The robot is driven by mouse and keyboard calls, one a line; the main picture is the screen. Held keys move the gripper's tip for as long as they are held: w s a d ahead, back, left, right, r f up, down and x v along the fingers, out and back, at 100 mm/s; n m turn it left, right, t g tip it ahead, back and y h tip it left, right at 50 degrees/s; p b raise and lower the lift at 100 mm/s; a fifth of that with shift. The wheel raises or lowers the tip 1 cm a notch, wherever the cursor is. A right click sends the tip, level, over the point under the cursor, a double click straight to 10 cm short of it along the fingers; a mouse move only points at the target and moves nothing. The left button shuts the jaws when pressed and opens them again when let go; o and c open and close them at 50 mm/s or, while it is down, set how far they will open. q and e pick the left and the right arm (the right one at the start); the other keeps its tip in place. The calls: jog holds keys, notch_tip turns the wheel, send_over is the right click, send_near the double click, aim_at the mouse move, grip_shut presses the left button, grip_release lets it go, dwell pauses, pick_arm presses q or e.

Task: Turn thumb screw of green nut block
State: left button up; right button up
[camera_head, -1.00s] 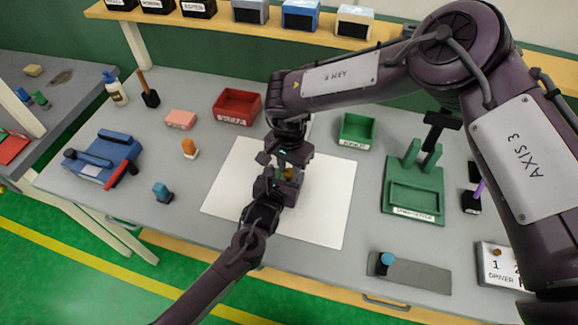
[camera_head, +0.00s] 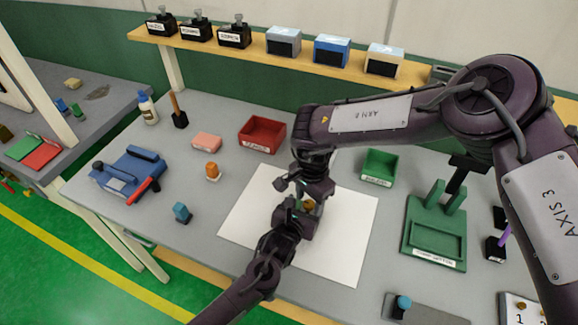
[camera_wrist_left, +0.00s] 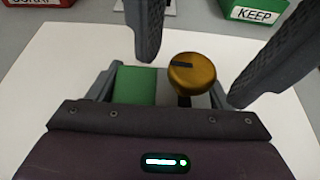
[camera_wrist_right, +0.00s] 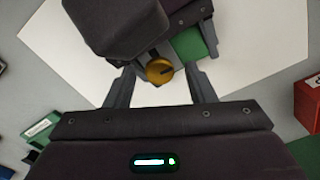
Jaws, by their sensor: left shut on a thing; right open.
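The green nut block (camera_wrist_left: 136,85) is held in my left gripper (camera_wrist_left: 162,88) above the white sheet. Its brass thumb screw (camera_wrist_left: 193,73), a round knob with a dark mark, stands out at the block's side. My right gripper (camera_wrist_right: 162,68) is open, its fingers on either side of the knob with gaps. The knob (camera_wrist_right: 160,70) and part of the block (camera_wrist_right: 188,46) show in the right wrist view; the left gripper covers the rest. In the head view the two grippers meet over the sheet and mostly hide the block; the brass knob (camera_head: 308,203) just shows.
The white sheet (camera_head: 345,250) is otherwise bare. Behind it stand the red SCRAP bin (camera_head: 262,134) and the green KEEP bin (camera_head: 380,167). A green fixture (camera_head: 435,232) is at the right. A blue device (camera_head: 130,174), an orange piece (camera_head: 212,172) and a blue piece (camera_head: 181,212) are at the left.

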aim_at(307, 203)
jog(key=n, duration=0.3)
jog(key=shift+n, duration=0.4)
notch_tip(307, 203, up, 12)
jog(key=n, duration=0.1)
jog(key=w+a+r+m+t+y, duration=0.2)
jog(key=w+a+r+y, duration=0.1)
jog(key=a+r, duration=0.4)
jog(key=w+a+r+m+t+y, duration=0.2)
jog(key=a+r, duration=0.4)
jog(key=a, duration=0.8)
jog(key=shift+w+r+t+y, duration=0.4)
jog(key=shift+w+t+y, duration=0.2)
jog(key=shift+w+t, duration=0.35)
